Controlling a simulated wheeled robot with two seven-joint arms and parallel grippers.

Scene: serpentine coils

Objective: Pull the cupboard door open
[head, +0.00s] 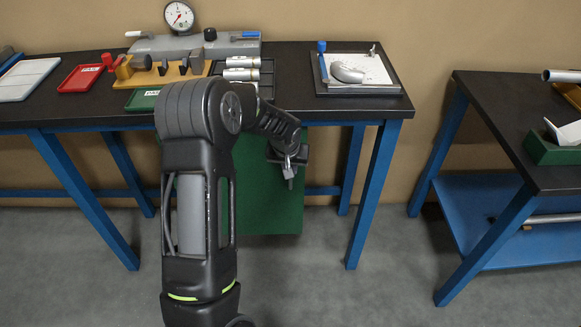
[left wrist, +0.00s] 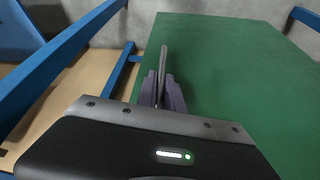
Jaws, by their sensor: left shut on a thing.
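The cupboard door (head: 268,212) is a flat green panel under the dark bench top, partly hidden behind my left arm in the head view. In the left wrist view the door (left wrist: 245,85) fills the right side. A slim grey bar handle (left wrist: 163,58) stands at the door's left part in that view. My left gripper (left wrist: 161,90) is shut on the handle, with a finger on each side. In the head view my left gripper (head: 289,172) is in front of the door's upper right part. My right gripper is in neither view.
The dark bench (head: 290,88) on blue legs carries a gauge fixture (head: 180,18), red tray (head: 80,79) and a board with a pipe elbow (head: 347,72). A second blue-legged bench (head: 487,105) stands at right. Grey floor (head: 350,295) is clear between them.

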